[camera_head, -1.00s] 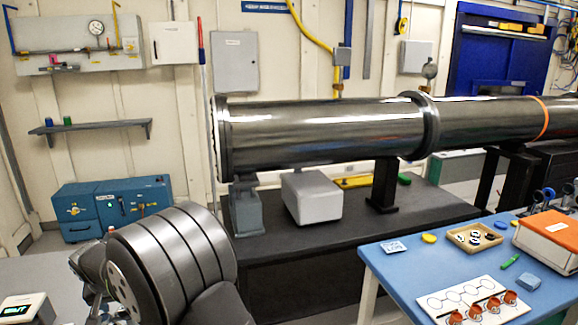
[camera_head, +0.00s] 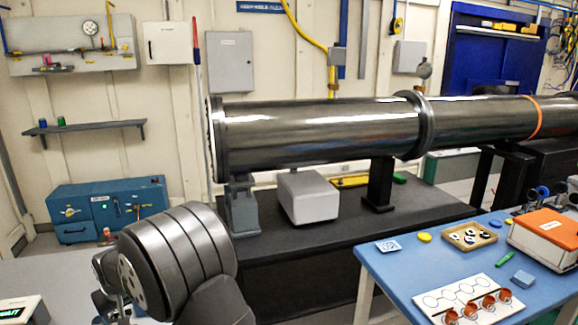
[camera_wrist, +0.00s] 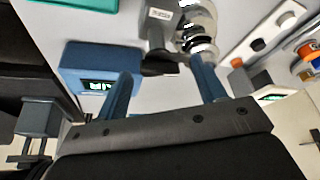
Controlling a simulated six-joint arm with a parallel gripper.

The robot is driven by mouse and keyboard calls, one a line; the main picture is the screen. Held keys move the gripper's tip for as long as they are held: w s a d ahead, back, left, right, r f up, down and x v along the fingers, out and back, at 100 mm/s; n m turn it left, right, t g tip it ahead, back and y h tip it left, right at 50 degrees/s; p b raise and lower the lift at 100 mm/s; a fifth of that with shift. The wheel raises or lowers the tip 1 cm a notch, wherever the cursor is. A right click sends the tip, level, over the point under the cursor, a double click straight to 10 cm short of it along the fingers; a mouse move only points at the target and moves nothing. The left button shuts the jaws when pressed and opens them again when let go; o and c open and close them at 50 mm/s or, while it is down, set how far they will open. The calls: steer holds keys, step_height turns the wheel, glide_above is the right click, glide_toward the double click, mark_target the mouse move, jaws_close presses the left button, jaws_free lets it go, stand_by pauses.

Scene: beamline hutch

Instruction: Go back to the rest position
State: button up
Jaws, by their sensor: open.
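My gripper (camera_wrist: 160,68) shows in the wrist view with its two blue-grey fingers spread well apart. It is open, and I see nothing clamped between the fingers. A dark grey piece with a white label (camera_wrist: 161,17) and shiny rounded metal parts (camera_wrist: 197,22) lie beyond the fingertips. In the head view my wrist fills the lower left, over the grey bench (camera_head: 40,268), and the fingers are mostly hidden behind it.
A blue box with a lit display (camera_wrist: 88,68) is close by the left finger. A white strip with several knobs (camera_wrist: 262,38) is at the right. In the head view, a large steel pipe (camera_head: 310,128) on a black table stands behind; a blue table (camera_head: 385,275) is at the right.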

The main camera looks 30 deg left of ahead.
steer(key=shift+w+n+g, duration=0.1)
steer(key=shift+n+g, duration=0.45)
steer(key=shift+n, duration=0.9)
steer(key=shift+w+n+g, duration=0.1)
steer(key=shift+n+g, duration=0.45)
steer(key=shift+n, duration=0.9)
steer(key=shift+w+a+n+g+h, duration=0.1)
steer(key=shift+n+g+h, duration=0.25)
steer(key=shift+n, duration=1.05)
steer(key=shift+w+n+g+h, duration=0.15)
steer(key=shift+n+g, duration=0.4)
steer(key=shift+n, duration=0.85)
steer(key=shift+s, duration=0.1)
steer(key=o, duration=0.8)
steer(key=s+d+r+n+t+h, duration=0.1)
steer(key=s+d+r+n+t, duration=0.1)
steer(key=s+d+r+n, duration=0.55)
steer(key=s+d+r+n+t+h, duration=0.15)
steer(key=s+d+n, duration=0.3)
steer(key=n, duration=0.65)
step_height(320, 180, down, 9)
steer(key=w, duration=0.2)
steer(key=shift+a+t, duration=0.35)
steer(key=shift+a, duration=0.05)
